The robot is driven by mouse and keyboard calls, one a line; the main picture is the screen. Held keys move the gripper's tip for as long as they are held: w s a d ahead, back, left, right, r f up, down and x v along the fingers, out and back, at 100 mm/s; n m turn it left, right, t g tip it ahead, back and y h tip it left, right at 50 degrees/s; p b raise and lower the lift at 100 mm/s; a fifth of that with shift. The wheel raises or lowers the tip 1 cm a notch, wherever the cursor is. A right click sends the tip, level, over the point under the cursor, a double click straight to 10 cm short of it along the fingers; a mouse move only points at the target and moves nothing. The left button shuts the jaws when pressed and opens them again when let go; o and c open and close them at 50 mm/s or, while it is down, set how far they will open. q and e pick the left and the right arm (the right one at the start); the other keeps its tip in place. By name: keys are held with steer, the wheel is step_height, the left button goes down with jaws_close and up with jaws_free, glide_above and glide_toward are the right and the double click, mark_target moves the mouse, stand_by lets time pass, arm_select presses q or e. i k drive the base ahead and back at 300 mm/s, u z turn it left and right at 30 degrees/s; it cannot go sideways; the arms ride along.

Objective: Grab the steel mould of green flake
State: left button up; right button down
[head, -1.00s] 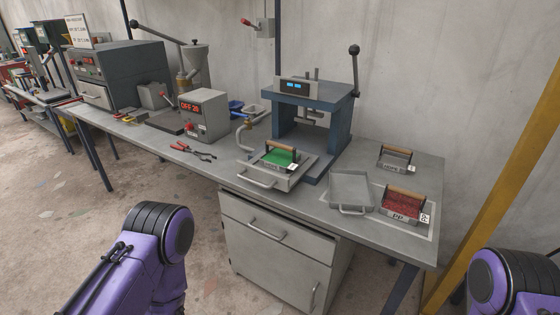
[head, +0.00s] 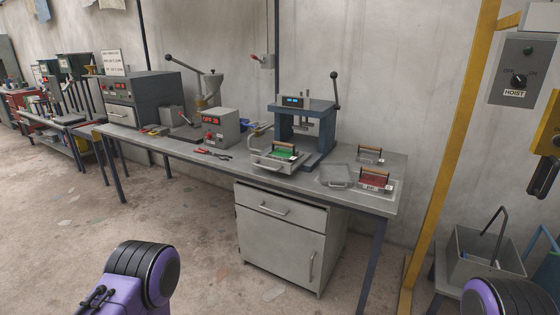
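The steel mould of green flake (head: 283,153) sits on a pulled-out grey tray (head: 274,164) at the front of the blue bench press (head: 305,125). It has a wooden handle bar across its top and a small white tag. Purple links of my two arms show at the bottom left and bottom right, well short of the bench. Neither of my grippers is in the picture.
A red-flake mould (head: 374,179), an empty grey tray (head: 336,175) and another handled mould (head: 370,154) stand right of the press. Red pliers (head: 203,151) lie left. A drawer cabinet (head: 282,235) stands beneath. A yellow post (head: 452,150) rises at right; the floor in front is clear.

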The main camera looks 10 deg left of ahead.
mark_target(284, 154)
steer(key=u, duration=0.55)
steer(key=i, duration=0.6)
steer(key=u, duration=0.65)
steer(key=i, duration=0.95)
steer(key=z, duration=0.75)
steer(key=i, duration=0.65)
steer(key=z, duration=0.8)
